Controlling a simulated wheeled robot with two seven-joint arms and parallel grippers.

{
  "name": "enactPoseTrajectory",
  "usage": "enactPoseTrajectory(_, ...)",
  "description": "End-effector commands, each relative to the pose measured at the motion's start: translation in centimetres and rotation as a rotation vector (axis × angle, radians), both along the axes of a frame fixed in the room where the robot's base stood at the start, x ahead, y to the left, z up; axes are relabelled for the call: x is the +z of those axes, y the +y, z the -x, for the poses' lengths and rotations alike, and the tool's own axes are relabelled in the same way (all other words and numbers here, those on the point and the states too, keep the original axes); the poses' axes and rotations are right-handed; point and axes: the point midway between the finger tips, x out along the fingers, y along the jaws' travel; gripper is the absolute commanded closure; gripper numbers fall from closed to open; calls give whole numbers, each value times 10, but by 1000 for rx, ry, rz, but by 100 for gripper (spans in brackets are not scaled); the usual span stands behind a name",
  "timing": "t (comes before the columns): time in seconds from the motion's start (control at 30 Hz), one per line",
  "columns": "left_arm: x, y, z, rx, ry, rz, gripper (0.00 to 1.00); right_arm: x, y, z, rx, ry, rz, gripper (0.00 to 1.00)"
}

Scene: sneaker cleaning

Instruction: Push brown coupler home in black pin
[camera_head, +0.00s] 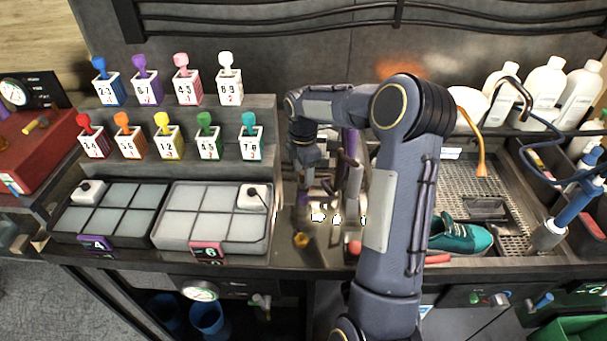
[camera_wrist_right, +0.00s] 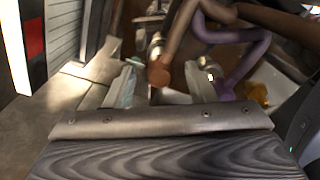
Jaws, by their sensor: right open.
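My right gripper (camera_head: 305,188) hangs down at the middle of the bench in the head view. In the right wrist view my right gripper (camera_wrist_right: 167,84) is open, with one finger on each side of the brown coupler (camera_wrist_right: 158,73). The coupler is the round brown end of a brown hose, and it shows between the fingers, nearer the left one. I cannot tell whether it touches either finger. I cannot make out the black pin or the coupler in the head view, where my arm covers much of that area. My left gripper is not in view.
A purple hose (camera_wrist_right: 243,62) crosses close to the right finger. Left of my gripper are trays (camera_head: 213,228) and a stepped rack of numbered blocks (camera_head: 208,137). Right of my arm are a teal sneaker (camera_head: 468,238), a metal grate and white bottles (camera_head: 545,90).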

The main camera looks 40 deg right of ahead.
Motion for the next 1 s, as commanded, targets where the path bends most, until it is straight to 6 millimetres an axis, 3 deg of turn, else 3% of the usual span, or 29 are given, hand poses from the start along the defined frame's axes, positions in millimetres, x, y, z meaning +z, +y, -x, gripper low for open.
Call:
enactPoseTrajectory(0.2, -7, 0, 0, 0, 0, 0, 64, 39, 0, -1, 1, -5, 0, 50)
enactPoseTrajectory(0.4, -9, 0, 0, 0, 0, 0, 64, 60, 0, 0, 0, -3, 1, 50)
enactPoseTrajectory(1.0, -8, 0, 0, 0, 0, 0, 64, 63, 0, 0, 0, -2, 0, 50)
